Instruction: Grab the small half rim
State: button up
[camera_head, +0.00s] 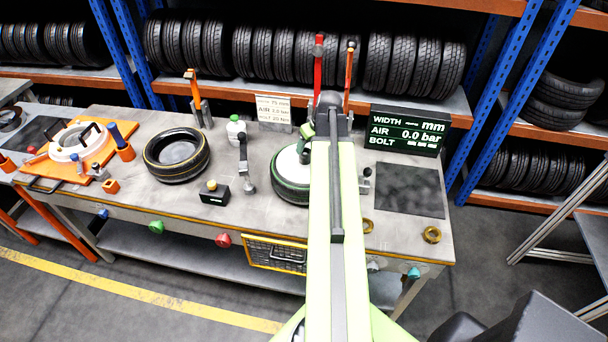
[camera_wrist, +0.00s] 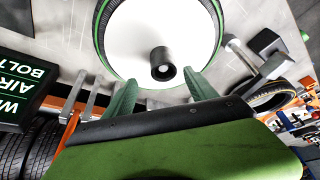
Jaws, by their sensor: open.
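A round white disc (camera_wrist: 165,30) with a black central knob (camera_wrist: 162,64) sits inside a green-edged tyre (camera_wrist: 102,35) in the wrist view; it looks like the half rim, but I cannot tell for sure. My gripper (camera_wrist: 161,84) is open, its two green fingers apart on the near side of the knob, with nothing between them. In the head view the white disc (camera_head: 291,168) and green-edged tyre (camera_head: 285,192) lie at the table's middle. My arm hides their right part and most of my gripper there.
A yellow-lined tyre (camera_head: 177,155) lies left on the grey table (camera_head: 250,215), with a small black box (camera_head: 214,194) between the tyres. An orange fixture (camera_head: 75,160) with a white ring stands far left. A dark sign (camera_head: 408,130) and upright tools stand behind. Gold rings (camera_head: 431,234) lie near the front right.

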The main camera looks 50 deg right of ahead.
aim_at(305, 153)
jog(key=b+x, duration=0.5)
jog(key=shift+w+a+f, duration=0.1)
jog(key=shift+a+f, duration=0.2)
jog(key=shift+r, duration=0.2)
jog(key=shift+c, duration=0.4)
grip_shut()
